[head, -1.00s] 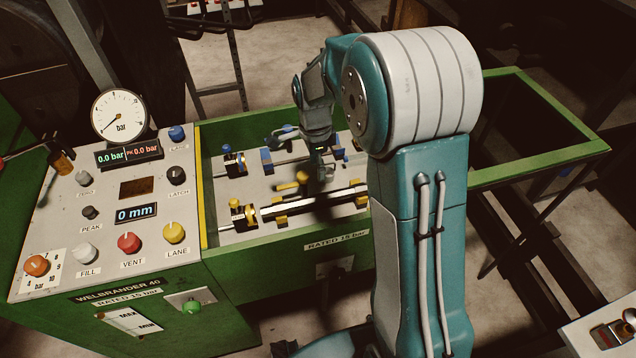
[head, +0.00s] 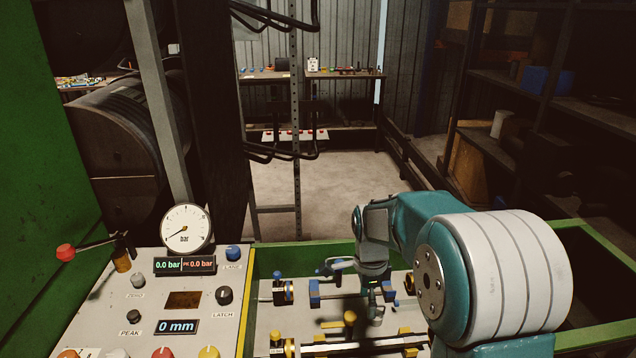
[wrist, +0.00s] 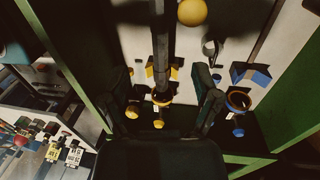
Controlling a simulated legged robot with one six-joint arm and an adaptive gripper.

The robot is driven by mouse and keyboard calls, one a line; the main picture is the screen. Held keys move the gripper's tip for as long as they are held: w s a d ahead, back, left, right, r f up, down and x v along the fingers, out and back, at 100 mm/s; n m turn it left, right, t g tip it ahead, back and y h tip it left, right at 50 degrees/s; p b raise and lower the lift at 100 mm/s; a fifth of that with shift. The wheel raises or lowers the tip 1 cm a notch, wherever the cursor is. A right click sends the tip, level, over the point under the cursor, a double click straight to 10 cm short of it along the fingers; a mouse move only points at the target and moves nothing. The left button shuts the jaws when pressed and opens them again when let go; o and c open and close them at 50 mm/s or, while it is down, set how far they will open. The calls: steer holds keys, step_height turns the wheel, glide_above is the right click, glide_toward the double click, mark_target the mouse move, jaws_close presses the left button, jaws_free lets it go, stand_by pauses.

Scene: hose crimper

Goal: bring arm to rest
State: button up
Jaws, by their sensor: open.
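My arm reaches over the machine bed (head: 262,328) in the head view, with my gripper (head: 374,312) pointing down above it. In the wrist view the two fingers of my gripper (wrist: 168,98) stand apart, with nothing held between them. Beyond and below the fingers, the yellow-clamped lane (wrist: 161,72) runs with a dark rod. A yellow ball knob (wrist: 192,12) shows at the top of the wrist view and also in the head view (head: 350,318). The blue-clamped lane (wrist: 248,76) lies to the right. I cannot tell the exact height of my fingertips above the bed.
The control panel (head: 142,305) with the pressure gauge (head: 186,229) stands left of the bed; its displays read 0.0 bar and 0 mm. A green frame (head: 600,250) edges the right. Behind lie open floor (head: 290,185) and shelves.

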steer(key=s+r+n+t, duration=0.3)
steer(key=s+r+n, duration=0.4)
steer(key=s+n, duration=0.2)
steer(key=s+r+n+t, duration=0.4)
steer(key=s+r+n, duration=0.3)
steer(key=s, duration=0.7)
steer(key=shift+d+n, duration=0.15)
steer(key=shift+n, duration=0.75)
